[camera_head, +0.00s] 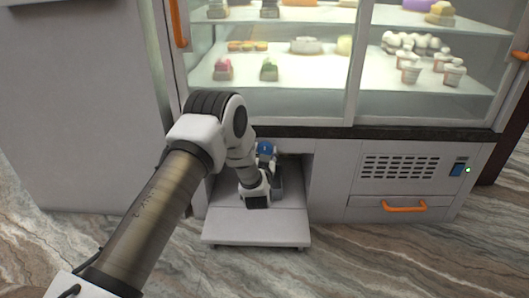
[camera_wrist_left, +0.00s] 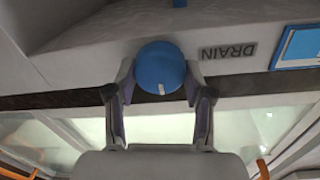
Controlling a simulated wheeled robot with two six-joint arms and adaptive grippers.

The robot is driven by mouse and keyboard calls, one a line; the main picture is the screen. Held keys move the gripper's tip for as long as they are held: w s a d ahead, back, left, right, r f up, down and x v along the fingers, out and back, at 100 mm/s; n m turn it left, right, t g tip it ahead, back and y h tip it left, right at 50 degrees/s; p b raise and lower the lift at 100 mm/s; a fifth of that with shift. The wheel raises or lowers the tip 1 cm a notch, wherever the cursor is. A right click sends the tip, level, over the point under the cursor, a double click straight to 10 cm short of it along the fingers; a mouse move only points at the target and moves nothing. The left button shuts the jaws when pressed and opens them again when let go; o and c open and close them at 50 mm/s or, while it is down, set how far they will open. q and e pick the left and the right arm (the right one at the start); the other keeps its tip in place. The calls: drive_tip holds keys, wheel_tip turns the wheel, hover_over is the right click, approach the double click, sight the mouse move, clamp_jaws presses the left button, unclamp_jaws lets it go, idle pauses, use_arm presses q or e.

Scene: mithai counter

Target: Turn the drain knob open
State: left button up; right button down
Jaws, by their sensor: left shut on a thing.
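The drain knob (camera_wrist_left: 160,62) is round and blue, with a white mark at its lower edge in the left wrist view. It sits next to a DRAIN label (camera_wrist_left: 228,51), which appears upside down there. My left gripper (camera_wrist_left: 159,80) is shut on the knob, one finger on each side of it. In the head view the blue knob (camera_head: 265,147) shows in the low opening under the display case, just beyond my left gripper (camera_head: 267,164). My arm hides part of that opening. My right gripper is not in view.
A grey pulled-out panel (camera_head: 255,228) lies low in front of the opening. To the right are a vent grille (camera_head: 400,167) and a drawer with an orange handle (camera_head: 404,207). Glass shelves of sweets stand above. The marbled floor (camera_head: 370,262) in front is clear.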

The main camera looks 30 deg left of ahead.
use_arm(q)
drive_tip(key=shift+r+m+p, duration=0.2)
drive_tip(key=shift+m+p, duration=0.3)
drive_tip(key=shift+p, duration=0.45)
drive_tip(key=m+p, duration=0.5)
drive_tip(key=p, duration=0.2)
drive_tip(key=shift+d+m, duration=0.1)
drive_tip(key=shift+m, duration=0.2)
drive_tip(key=m+p, duration=0.2)
drive_tip(key=shift+m, duration=0.3)
drive_tip(key=m+p, duration=0.1)
drive_tip(key=m, duration=0.1)
drive_tip(key=m+p, duration=0.1)
drive_tip(key=m, duration=0.1)
drive_tip(key=shift+w+f+g, duration=0.1)
drive_tip(key=shift+f+g, duration=0.1)
drive_tip(key=shift+g, duration=0.2)
drive_tip(key=shift+d+f+m+y+p, duration=0.15)
drive_tip(key=shift+m+p, duration=0.25)
drive_tip(key=shift+m, duration=0.6)
drive_tip(key=shift+a+f+m+y+p, duration=0.15)
drive_tip(key=shift+m+p, duration=0.25)
drive_tip(key=shift+m, duration=0.6)
drive_tip(key=shift+d+r, duration=0.1)
